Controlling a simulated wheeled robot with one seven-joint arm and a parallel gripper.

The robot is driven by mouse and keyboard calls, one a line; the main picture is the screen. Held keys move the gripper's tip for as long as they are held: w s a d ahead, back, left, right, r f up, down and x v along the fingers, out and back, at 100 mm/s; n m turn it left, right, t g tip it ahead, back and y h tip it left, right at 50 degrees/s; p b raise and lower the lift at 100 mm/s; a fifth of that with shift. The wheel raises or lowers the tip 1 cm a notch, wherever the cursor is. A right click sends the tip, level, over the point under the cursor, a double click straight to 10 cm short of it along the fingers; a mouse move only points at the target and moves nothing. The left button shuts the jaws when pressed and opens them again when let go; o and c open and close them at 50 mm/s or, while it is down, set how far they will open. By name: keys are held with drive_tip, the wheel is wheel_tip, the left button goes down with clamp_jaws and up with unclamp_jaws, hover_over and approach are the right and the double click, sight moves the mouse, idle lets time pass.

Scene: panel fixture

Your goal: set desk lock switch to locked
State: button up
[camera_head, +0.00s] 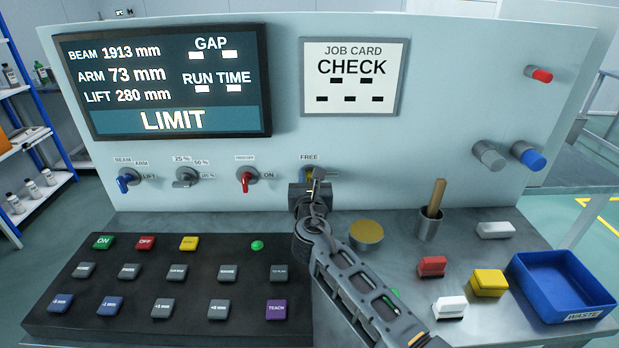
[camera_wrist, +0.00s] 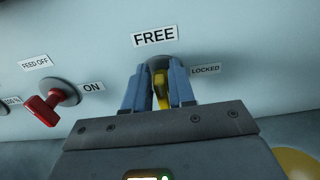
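The desk lock switch has a yellow handle (camera_wrist: 163,88) on a round base, with a FREE label (camera_wrist: 155,36) above and a LOCKED label (camera_wrist: 206,70) to its right. The handle stands nearly upright, in line with FREE and slightly tilted. In the head view, the switch (camera_head: 307,174) is mostly hidden behind my gripper (camera_head: 316,180). In the wrist view, the two blue-grey fingers of my gripper (camera_wrist: 161,84) straddle the yellow handle closely, one on each side. I cannot tell whether both fingers press on it.
A red switch (camera_head: 245,180) sits left of the lock switch. Below the panel are a black button console (camera_head: 170,260), a brass-topped round pot (camera_head: 366,234), a cup with a wooden handle (camera_head: 430,225), several blocks and a blue waste bin (camera_head: 560,290). The screen (camera_head: 165,85) reads LIMIT.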

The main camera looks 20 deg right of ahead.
clamp_jaws()
drive_tip(key=m, duration=0.1)
drive_tip(key=m+b, duration=0.2)
drive_tip(key=shift+d+f+m, duration=0.2)
drive_tip(key=shift+d+m, duration=0.05)
drive_tip(key=shift+m, duration=0.15)
drive_tip(key=shift+s+d+f+m+b, duration=0.1)
drive_tip(key=shift+d+f+m+b, duration=0.15)
drive_tip(key=shift+m+b, duration=1.85)
drive_tip(key=shift+s+d+f+m+b, duration=0.1)
drive_tip(key=shift+d+f+m+b, duration=0.15)
drive_tip(key=shift+m+b, duration=1.85)
drive_tip(key=shift+s+d+f+m+b, duration=0.25)
drive_tip(key=shift+m+b, duration=1.05)
drive_tip(key=shift+m, duration=1.6)
drive_tip(key=shift+w+a, duration=0.1)
drive_tip(key=shift+w, duration=0.05)
drive_tip(key=shift+o, duration=1.5)
unclamp_jaws()
